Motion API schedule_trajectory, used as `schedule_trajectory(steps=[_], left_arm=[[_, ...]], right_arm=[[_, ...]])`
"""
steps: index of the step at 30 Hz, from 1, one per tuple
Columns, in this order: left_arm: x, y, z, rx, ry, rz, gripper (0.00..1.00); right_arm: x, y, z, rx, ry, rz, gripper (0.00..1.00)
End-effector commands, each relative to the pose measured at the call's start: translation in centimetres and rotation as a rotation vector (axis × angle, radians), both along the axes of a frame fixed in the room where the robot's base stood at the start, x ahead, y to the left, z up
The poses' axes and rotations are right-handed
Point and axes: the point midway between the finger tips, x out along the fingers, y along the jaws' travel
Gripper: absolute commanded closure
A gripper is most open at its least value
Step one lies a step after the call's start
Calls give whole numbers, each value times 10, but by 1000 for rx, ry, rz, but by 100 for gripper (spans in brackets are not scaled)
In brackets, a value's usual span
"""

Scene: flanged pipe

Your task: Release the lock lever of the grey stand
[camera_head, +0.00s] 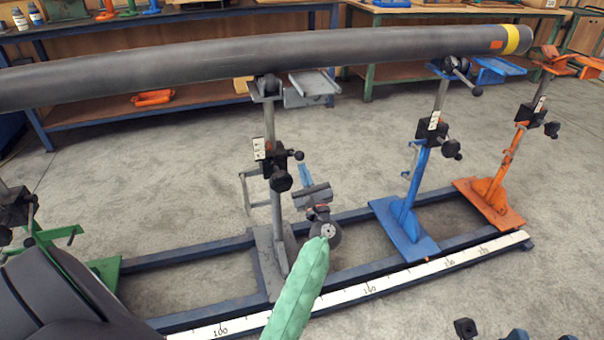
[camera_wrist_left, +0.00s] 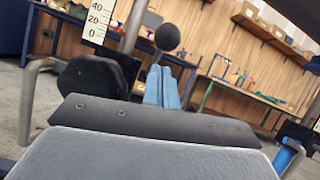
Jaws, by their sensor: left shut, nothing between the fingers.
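The grey stand (camera_head: 270,210) stands mid-frame in the head view, its post rising to the pipe. Its black clamp block (camera_head: 273,149) carries the lock lever, which ends in a black ball knob (camera_head: 298,155); a larger black knob (camera_head: 282,178) sits below. My left gripper (camera_head: 304,172) is shut and empty, its blue fingers pointing up just below and right of the ball. In the left wrist view, the shut fingers (camera_wrist_left: 162,88) point at the ball knob (camera_wrist_left: 167,37), which appears just above the tips. I cannot tell whether they touch. My right gripper is not in view.
A long grey pipe (camera_head: 200,64) with a yellow band lies overhead across the stands. The blue stand (camera_head: 407,205) and orange stand (camera_head: 497,185) are to the right, a green stand (camera_head: 105,270) left. A rail with a white scale (camera_head: 370,287) runs below. Workbenches line the back.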

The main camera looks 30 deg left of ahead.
Motion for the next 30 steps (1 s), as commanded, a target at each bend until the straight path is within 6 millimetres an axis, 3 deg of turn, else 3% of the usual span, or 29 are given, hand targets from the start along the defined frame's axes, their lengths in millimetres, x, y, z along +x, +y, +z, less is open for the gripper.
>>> schedule_trajectory(steps=[2,8,21,30], left_arm=[[2,-2,-10,-1,1,0,100],[11,-10,-32,-3,5,-2,100],[-37,-69,-55,-2,6,-2,100],[-47,-81,-60,-3,5,-1,100]], right_arm=[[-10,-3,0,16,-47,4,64],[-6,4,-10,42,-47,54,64],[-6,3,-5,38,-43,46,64],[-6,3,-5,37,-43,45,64]])
